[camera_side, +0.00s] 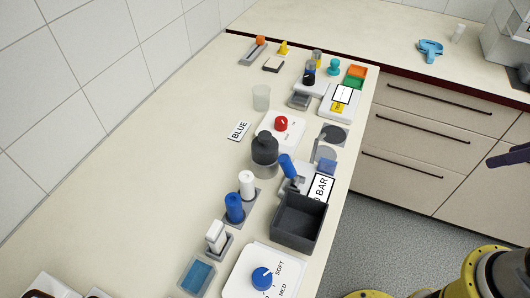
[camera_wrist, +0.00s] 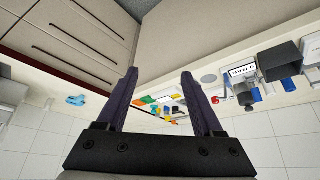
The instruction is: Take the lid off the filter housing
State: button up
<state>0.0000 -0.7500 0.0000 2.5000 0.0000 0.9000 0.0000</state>
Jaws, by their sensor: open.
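What looks like the filter housing (camera_side: 264,170) stands upright on the counter in the side view, a clear grey cup. Its dark grey lid (camera_side: 265,148), with a narrower knob on top, sits on it. In the wrist view the scene is upside down, and a small dark shape (camera_wrist: 245,98) right of my fingers may be this lid. My gripper (camera_wrist: 159,76) is open and empty, its two dark fingers wide apart. In the side view only a dark finger part (camera_side: 510,155) shows at the right edge, well away from the housing.
Around the housing stand a red-knob panel (camera_side: 281,124), a blue lever (camera_side: 288,166), a dark open bin (camera_side: 299,220), white and blue cylinders (camera_side: 235,208) and a clear cup (camera_side: 261,97). The counter left of them is mostly bare. Tiled walls stand behind; drawers (camera_side: 420,150) are at right.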

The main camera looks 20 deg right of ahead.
jog(key=o, duration=0.5)
